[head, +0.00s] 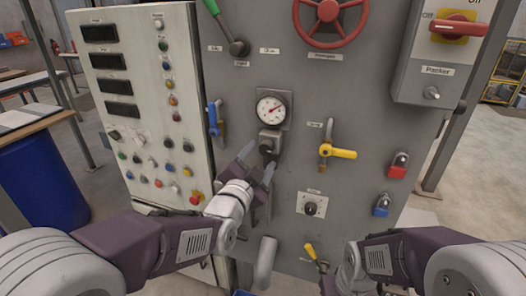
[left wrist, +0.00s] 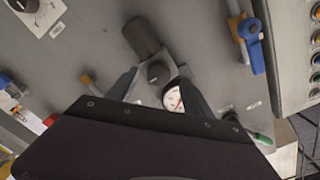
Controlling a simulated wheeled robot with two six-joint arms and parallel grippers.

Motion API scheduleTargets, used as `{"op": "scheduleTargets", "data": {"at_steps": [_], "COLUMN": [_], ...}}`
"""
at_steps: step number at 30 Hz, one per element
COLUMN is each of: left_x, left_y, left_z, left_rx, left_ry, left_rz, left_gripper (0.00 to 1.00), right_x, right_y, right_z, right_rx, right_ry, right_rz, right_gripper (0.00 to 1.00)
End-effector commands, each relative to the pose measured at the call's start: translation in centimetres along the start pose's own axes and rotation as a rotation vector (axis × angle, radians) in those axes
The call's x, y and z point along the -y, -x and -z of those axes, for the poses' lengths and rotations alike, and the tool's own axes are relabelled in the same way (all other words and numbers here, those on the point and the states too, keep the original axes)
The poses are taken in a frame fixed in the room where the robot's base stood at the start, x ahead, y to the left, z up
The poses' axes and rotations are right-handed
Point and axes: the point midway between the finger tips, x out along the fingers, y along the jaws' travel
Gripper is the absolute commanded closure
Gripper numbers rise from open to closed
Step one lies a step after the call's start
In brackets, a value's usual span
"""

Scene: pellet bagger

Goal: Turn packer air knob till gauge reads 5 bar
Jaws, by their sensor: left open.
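The round white gauge (head: 271,108) sits on the grey panel. Its needle seems to point to the upper right; the figures are too small to read. The dark air knob (head: 267,147) is just below the gauge on a small grey regulator body. My left gripper (head: 257,164) is open in front of the panel, its fingertips just below and around the knob. In the left wrist view the knob (left wrist: 158,72) shows between the two spread fingers (left wrist: 158,90), with the gauge (left wrist: 173,98) partly hidden by the gripper. Contact with the knob cannot be told.
A blue lever (head: 214,118) is left of the gauge and a yellow valve handle (head: 338,152) is right of it. A button cabinet (head: 150,95) stands at left. A packer switch box (head: 440,55) is upper right. Red (head: 398,166) and blue (head: 381,206) padlocks hang at right.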

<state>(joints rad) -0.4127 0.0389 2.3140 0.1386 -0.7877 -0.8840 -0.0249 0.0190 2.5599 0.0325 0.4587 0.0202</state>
Motion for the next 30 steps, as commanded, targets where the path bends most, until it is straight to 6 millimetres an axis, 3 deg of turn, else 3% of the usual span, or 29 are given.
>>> {"op": "scheduleTargets", "data": {"at_steps": [6, 15, 21, 22, 30], "left_x": [0.1, 0.0, 0.0, 0.0, -0.1], "left_y": [-3.1, -3.5, -3.4, -3.4, -3.4], "left_z": [0.0, -0.1, -0.1, -0.1, -0.2], "left_rx": [0.001, 0.001, 0.001, 0.001, 0.001], "left_ry": [0.001, 0.001, 0.000, 0.000, 0.031], "left_rz": [0.000, 0.000, -0.001, -0.001, -0.001], "left_gripper": [0.41, 0.41, 0.96, 1.00, 1.00], "right_x": [0.0, 0.0, 0.0, 0.0, 0.0], "right_y": [0.7, 0.6, 0.6, 0.6, 0.2], "right_z": [0.1, 0.1, 0.1, 0.1, 0.0], "right_rx": [0.000, 0.000, 0.000, 0.000, 0.000], "right_ry": [0.000, 0.000, 0.000, 0.000, 0.000], "right_rz": [0.000, 0.000, 0.000, 0.000, 0.000], "right_gripper": [0.58, 0.58, 0.58, 0.58, 0.58]}}
